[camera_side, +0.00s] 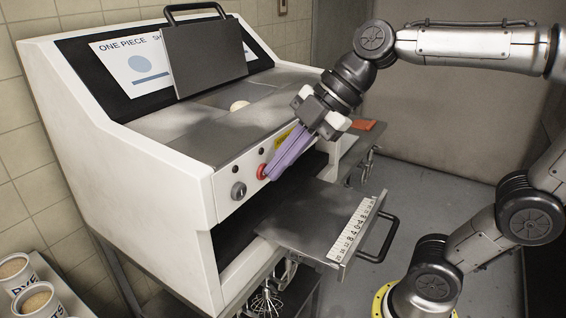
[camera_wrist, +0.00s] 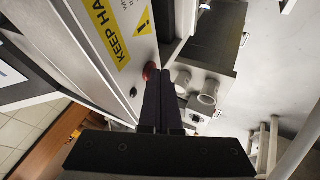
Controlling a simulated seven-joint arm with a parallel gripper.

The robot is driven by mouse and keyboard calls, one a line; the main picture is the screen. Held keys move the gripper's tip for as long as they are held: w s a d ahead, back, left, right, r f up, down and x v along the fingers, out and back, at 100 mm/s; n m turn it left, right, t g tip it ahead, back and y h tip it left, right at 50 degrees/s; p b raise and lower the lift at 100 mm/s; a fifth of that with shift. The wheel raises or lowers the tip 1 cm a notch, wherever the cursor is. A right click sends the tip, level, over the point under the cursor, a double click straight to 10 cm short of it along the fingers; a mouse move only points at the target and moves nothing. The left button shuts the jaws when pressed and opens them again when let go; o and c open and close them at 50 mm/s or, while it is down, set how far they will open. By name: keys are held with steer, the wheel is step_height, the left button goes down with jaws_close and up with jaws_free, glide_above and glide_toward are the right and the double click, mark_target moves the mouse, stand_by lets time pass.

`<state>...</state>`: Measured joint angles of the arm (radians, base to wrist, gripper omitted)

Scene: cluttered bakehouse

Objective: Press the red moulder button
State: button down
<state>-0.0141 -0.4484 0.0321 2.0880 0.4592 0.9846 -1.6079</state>
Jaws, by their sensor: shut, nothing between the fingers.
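The red button (camera_side: 262,171) is on the white front panel of the moulder (camera_side: 140,130), in the side view. It also shows in the wrist view (camera_wrist: 150,71), beside the fingertips. My gripper (camera_side: 271,174) is shut and empty, its purple fingers together and slanting down to the left. The fingertips are at the button's right edge in the side view and partly cover it. I cannot tell whether they touch it or whether the button is pushed in.
A drawer-like tray (camera_side: 310,222) with a ruled front strip and black handle juts out below the panel. A dark knob (camera_side: 238,190) is left of the button. A yellow warning label (camera_wrist: 108,30) is on the panel. Labelled tubs (camera_side: 36,300) stand at lower left.

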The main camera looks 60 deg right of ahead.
steer(key=shift+w, duration=0.65)
steer(key=shift+s, duration=0.5)
steer(key=s+d+r, duration=0.3)
steer(key=s+r, duration=0.5)
steer(key=shift+s+d, duration=0.15)
steer(key=shift+d, duration=0.2)
steer(key=shift+a, duration=0.1)
